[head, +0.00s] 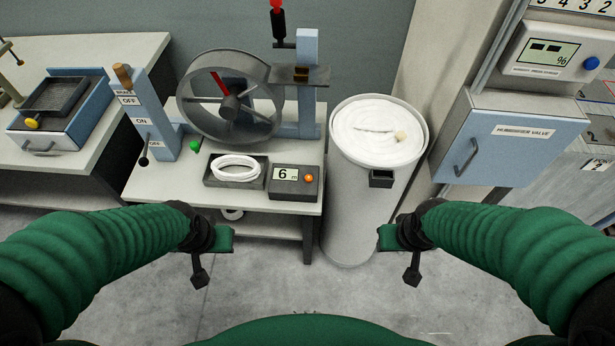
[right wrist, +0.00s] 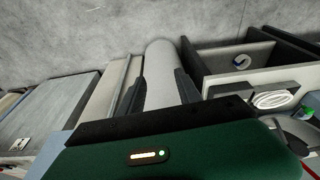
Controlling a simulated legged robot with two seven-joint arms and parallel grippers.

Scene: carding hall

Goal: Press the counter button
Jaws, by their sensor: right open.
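The counter (head: 294,182) is a small dark box on the bench, its screen reading 6. Its round orange button (head: 308,178) sits on the right of its face, with nothing touching it. My left gripper (head: 200,276) hangs low in front of the bench, apart from the counter; its jaws cannot be made out. My right gripper (head: 411,276) hangs low, to the right of and nearer than the counter. In the right wrist view its dark fingers (right wrist: 160,92) stand apart and empty, with the tall can seen beyond them.
The bench (head: 245,200) also carries a wheel (head: 230,97), a green button (head: 194,145), a lever post and a tray with a white coil (head: 237,168). A tall can (head: 345,205) of white fibre stands right of it. A blue humidifier cabinet (head: 510,140) is at right.

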